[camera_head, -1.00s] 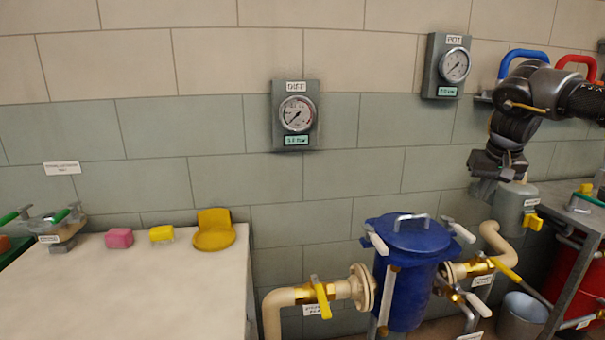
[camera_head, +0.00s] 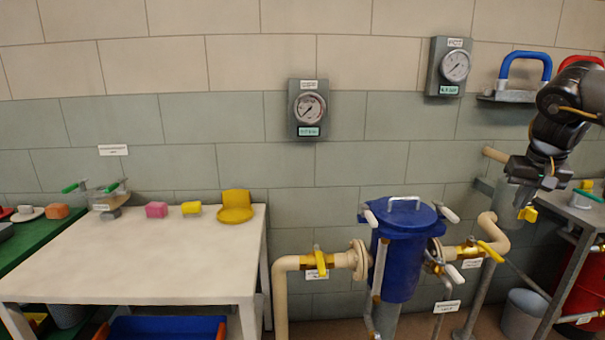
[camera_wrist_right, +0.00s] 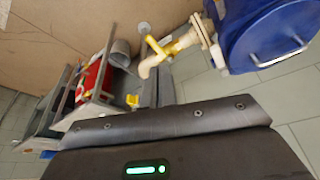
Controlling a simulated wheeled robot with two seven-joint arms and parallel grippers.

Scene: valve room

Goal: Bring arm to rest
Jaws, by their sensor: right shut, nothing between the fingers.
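My right gripper (camera_head: 538,190) hangs at the right of the head view, below my dark right arm, in front of a grey pipe fitting with a yellow handle. It is shut and holds nothing. In the right wrist view my dark gripper body (camera_wrist_right: 170,140) with a green light fills the lower part. The blue vessel (camera_head: 402,255) with its lid and white clamps stands to the left of the gripper, apart from it. My left gripper is not in view.
A pale table (camera_head: 130,255) at left bears a pink block (camera_head: 156,210), a yellow block (camera_head: 191,208) and a yellow scoop-like piece (camera_head: 235,207). A metal stand (camera_head: 585,212) is close right of the gripper. Yellow-handled valves (camera_head: 320,262) flank the vessel. Gauges hang on the wall.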

